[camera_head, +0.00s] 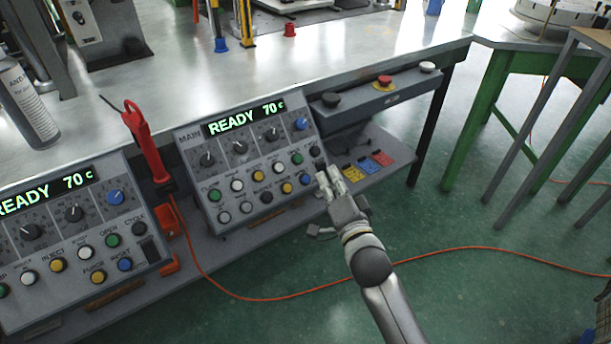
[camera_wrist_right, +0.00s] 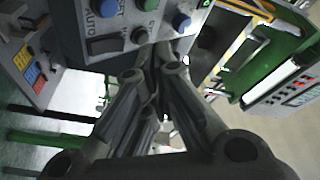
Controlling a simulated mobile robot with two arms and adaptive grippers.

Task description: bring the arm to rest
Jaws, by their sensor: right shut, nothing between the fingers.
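My right gripper (camera_head: 331,180) is in front of the lower right part of the main control panel (camera_head: 213,135), its fingers together and empty. In the right wrist view the fingers (camera_wrist_right: 150,65) meet at the tips, close to the panel's lower edge with its AUTO switch and knobs (camera_wrist_right: 139,36). From these views I cannot tell whether the fingertips touch the panel. My right arm (camera_head: 385,290) reaches in from the bottom of the head view. My left gripper is not in view.
A second panel (camera_head: 75,235) stands at the left. A red tool (camera_head: 145,145) hangs between the panels. The metal workbench (camera_head: 200,80) is behind. A button box (camera_head: 375,92) is on its edge. An orange cable (camera_head: 330,289) lies on the green floor, which is open at the lower right.

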